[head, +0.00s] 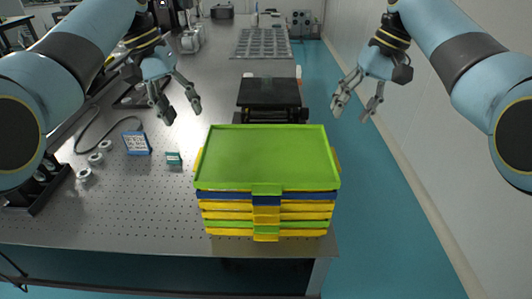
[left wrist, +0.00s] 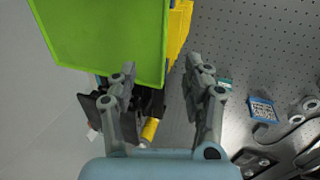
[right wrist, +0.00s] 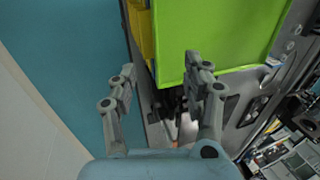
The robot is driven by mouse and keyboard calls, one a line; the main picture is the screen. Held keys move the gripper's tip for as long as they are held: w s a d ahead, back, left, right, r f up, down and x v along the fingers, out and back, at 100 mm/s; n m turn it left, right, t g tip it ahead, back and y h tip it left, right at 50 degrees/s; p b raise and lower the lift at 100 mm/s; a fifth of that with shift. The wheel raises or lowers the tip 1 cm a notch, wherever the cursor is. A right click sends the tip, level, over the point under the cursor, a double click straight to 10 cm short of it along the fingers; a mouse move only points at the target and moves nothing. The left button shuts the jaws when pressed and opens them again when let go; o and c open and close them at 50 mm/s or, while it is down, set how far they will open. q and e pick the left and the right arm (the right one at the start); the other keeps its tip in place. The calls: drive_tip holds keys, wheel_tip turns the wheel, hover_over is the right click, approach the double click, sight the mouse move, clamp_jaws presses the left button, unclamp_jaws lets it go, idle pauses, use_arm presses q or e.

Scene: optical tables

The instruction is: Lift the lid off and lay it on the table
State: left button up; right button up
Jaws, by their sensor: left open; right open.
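A flat green lid (head: 262,157) lies on top of a stack of yellow, blue and green trays (head: 266,215) near the front right edge of the table. The lid shows in the left wrist view (left wrist: 110,35) and in the right wrist view (right wrist: 215,35). My left gripper (head: 183,112) is open and empty, above the table, to the left of and beyond the lid. My right gripper (head: 357,108) is open and empty, to the right of and beyond the lid, over the floor past the table's edge. Neither gripper touches the lid.
The perforated metal table (head: 130,200) has bare room left of the stack. A blue-framed card (head: 137,143), a small teal box (head: 174,158) and white rings (head: 96,158) with a cable lie there. A black platform (head: 268,92) stands behind the stack. A wall is at right.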

sight(208, 153)
use_arm(q)
drive_tip(key=shift+w+f, duration=0.1)
drive_tip(key=shift+w, duration=0.05)
use_arm(e)
drive_tip(key=shift+w+f, duration=0.1)
drive_tip(key=shift+w, duration=0.05)
use_arm(q)
drive_tip(key=shift+f, duration=0.1)
use_arm(e)
drive_tip(key=shift+f, duration=0.1)
use_arm(q)
drive_tip(key=x, duration=1)
drive_tip(key=shift+d+f, duration=0.15)
drive_tip(key=shift+f, duration=0.1)
use_arm(e)
drive_tip(key=x, duration=1)
drive_tip(key=shift+a+f, duration=0.15)
drive_tip(key=shift+f, duration=0.1)
use_arm(q)
clamp_jaws()
use_arm(e)
clamp_jaws()
